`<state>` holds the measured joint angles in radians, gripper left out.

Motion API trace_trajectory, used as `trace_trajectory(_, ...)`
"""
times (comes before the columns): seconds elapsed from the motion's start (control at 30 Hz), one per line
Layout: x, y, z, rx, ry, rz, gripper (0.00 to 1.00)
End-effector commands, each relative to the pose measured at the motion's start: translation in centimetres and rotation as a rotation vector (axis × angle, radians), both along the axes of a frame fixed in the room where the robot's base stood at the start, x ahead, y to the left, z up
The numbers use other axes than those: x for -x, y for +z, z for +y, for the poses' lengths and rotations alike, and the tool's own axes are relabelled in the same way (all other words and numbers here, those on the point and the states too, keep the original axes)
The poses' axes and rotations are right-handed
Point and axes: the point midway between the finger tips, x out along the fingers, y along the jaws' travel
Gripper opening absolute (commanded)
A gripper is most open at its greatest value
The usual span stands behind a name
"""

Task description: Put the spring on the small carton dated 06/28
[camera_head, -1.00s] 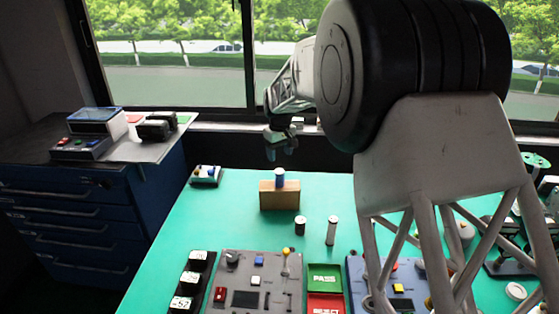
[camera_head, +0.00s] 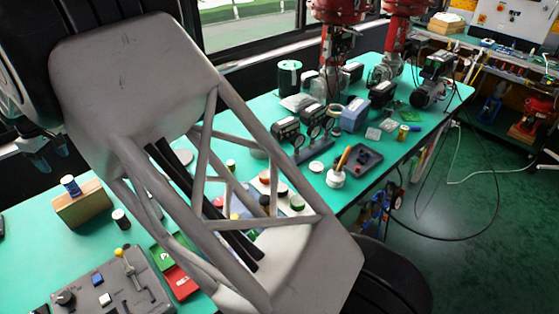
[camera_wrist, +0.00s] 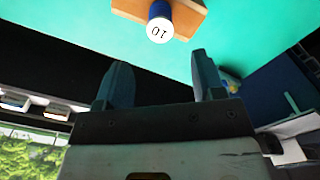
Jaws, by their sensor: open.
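My gripper (camera_head: 40,143) is at the left edge of the head view, beyond and above a tan block (camera_head: 82,204). In the wrist view its two fingers (camera_wrist: 162,78) are spread apart with nothing between them. A short blue cylinder (camera_head: 70,185) stands on the block; the wrist view shows its white top, marked 10 (camera_wrist: 159,31). I cannot make out a spring in either view. No carton with a readable 06/28 date shows; my arm hides part of the bench.
A control panel (camera_head: 98,296), a red tray (camera_head: 181,282) and a dark cylinder (camera_head: 121,219) are near the block. My arm link crosses the middle.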

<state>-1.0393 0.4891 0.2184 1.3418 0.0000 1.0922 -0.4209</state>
Motion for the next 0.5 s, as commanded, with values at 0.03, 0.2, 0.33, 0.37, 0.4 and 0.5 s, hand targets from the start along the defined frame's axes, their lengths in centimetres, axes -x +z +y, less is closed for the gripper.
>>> trace_trajectory(0.03,0.0,0.0,0.0,0.000,0.000,0.000,0.63)
trace_trajectory(0.2,-0.2,0.2,-0.2,-0.001,-0.004,0.000,0.63)
trace_trajectory(0.33,-0.9,0.9,-1.5,-0.004,-0.022,-0.002,0.63)
trace_trajectory(0.37,-1.2,1.1,-2.0,-0.005,-0.029,-0.003,0.63)
trace_trajectory(0.4,-1.6,1.6,-2.8,-0.006,-0.040,-0.004,0.63)
trace_trajectory(0.5,-3.0,2.9,-5.5,-0.011,-0.078,-0.007,0.63)
